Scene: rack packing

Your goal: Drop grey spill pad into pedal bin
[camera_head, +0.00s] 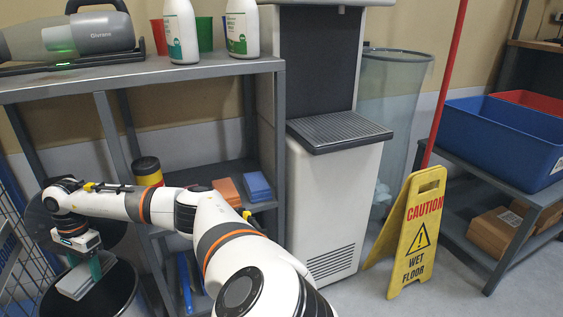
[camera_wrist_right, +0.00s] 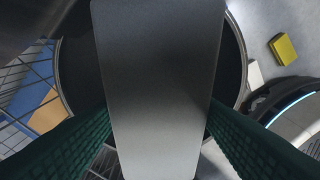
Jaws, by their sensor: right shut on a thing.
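My right arm reaches to the lower left in the head view. My right gripper (camera_head: 88,268) has green fingers and is shut on the grey spill pad (camera_head: 76,282). The pad is a flat grey slab; in the right wrist view (camera_wrist_right: 160,80) it fills the middle between the fingers. The pedal bin (camera_head: 122,288) is dark and round, at the lower left of the head view. Its dark opening and rim (camera_wrist_right: 238,62) show around the pad in the right wrist view, so the pad is over the opening. The pad hides most of the bin's inside. My left gripper is out of view.
A grey shelf (camera_head: 180,70) beside the bin bears a hand vacuum (camera_head: 75,35), white bottles and cups. Orange and blue pads (camera_head: 257,186) lie on its lower shelf. A yellow wet-floor sign (camera_head: 412,235) stands right. A yellow block (camera_wrist_right: 284,50) lies on the floor.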

